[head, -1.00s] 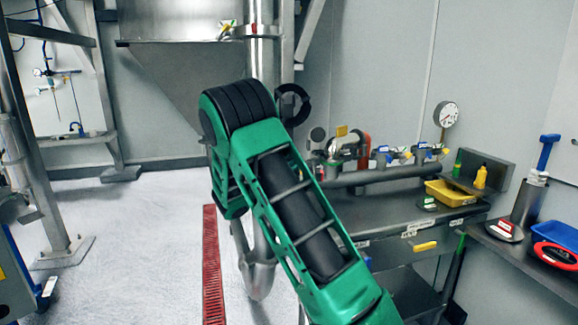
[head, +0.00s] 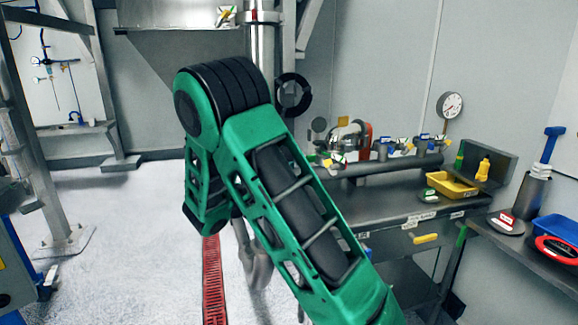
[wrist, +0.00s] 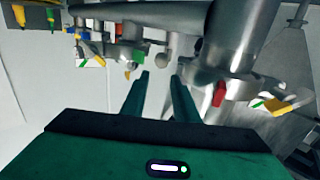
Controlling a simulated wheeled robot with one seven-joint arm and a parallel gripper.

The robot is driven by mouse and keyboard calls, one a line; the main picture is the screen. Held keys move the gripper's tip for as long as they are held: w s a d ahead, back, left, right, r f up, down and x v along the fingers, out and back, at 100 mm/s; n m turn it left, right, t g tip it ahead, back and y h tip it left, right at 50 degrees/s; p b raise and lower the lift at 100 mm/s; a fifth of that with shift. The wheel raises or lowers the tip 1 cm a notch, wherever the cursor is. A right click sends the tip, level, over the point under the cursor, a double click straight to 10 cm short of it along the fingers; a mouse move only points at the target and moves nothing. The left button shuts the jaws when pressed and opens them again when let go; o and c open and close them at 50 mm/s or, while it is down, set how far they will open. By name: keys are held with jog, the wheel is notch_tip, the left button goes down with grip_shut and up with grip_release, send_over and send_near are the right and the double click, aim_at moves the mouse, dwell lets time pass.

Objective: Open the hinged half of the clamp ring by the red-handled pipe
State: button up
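In the wrist view, a grey metal pipe (wrist: 232,38) with a red handle (wrist: 219,93) runs down at right of centre. A small yellow-handled part (wrist: 282,106) sits to its right. I cannot clearly make out the clamp ring or its hinged half in the wrist view. My gripper (wrist: 158,82) shows two green fingers standing apart with nothing between them; it is open, and the pipe lies beyond and to the right of the fingertips. In the head view, my green arm hides the gripper. A vertical pipe (head: 262,42) with a red mark shows above the arm.
A dark ring-shaped part (head: 293,95) is right of the vertical pipe. A steel bench (head: 385,207) at right holds several valve fittings and a yellow tray (head: 452,186). A steel frame (head: 50,150) stands at left. Open floor (head: 120,230) lies left of my arm.

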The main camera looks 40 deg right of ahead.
jog(key=shift+a, duration=0.45)
jog(key=shift+c, duration=0.3)
